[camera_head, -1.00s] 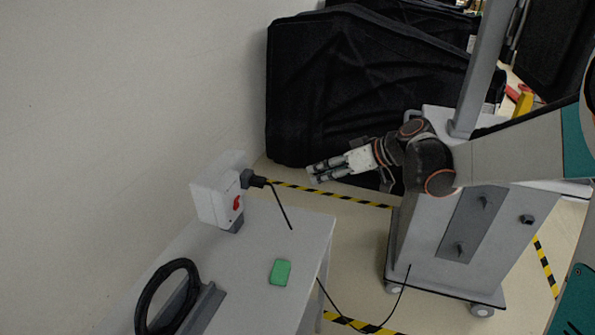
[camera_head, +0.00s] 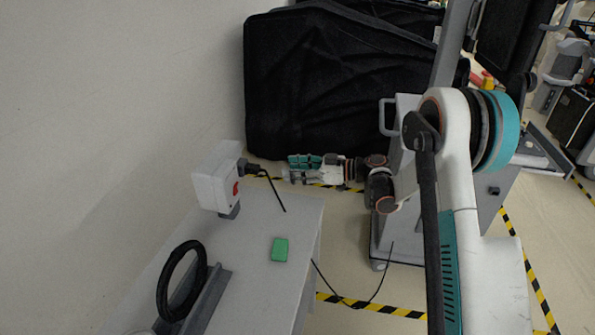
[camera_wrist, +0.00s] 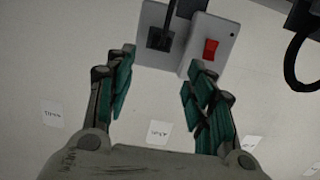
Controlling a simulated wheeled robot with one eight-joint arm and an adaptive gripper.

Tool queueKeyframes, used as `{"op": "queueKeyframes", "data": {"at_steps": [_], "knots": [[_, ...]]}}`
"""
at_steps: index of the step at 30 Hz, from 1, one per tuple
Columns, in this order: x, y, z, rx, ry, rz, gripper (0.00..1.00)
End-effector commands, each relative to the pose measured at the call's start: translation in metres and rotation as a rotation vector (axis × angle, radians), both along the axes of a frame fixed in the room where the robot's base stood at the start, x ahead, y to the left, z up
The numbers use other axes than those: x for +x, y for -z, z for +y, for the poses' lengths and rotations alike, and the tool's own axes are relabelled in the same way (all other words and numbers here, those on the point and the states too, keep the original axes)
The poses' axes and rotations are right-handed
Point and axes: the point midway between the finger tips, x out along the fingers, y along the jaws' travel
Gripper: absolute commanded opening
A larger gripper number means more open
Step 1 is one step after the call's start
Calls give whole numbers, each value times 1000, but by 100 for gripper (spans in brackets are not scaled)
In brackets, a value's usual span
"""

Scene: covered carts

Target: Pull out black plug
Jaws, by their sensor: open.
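The black plug (camera_head: 247,168) sits in the side of a white socket box (camera_head: 216,178) with a red switch (camera_head: 235,188). Its black cable hangs from it over the table. My gripper (camera_head: 289,170) is open and empty, to the right of the plug, apart from it and pointing at it. In the wrist view the plug (camera_wrist: 160,38) shows at the top, ahead of my open gripper (camera_wrist: 160,75), with its cable running upward. The red switch (camera_wrist: 210,49) is to its right, close ahead of the right finger.
A grey table (camera_head: 262,225) carries the box, a green block (camera_head: 280,250) and a coiled black cable (camera_head: 178,285). A grey wheeled cart (camera_head: 400,235) stands to the right. Black covered carts (camera_head: 340,85) stand behind. The wall is close on the left.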

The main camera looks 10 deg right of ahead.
Motion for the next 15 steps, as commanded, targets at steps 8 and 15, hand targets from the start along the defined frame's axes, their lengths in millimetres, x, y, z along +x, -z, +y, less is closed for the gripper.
{"op": "queueKeyframes", "data": {"at_steps": [8,15], "knots": [[15,9,46,0,-3,2,49],[30,15,85,-1,-3,2,49]]}}
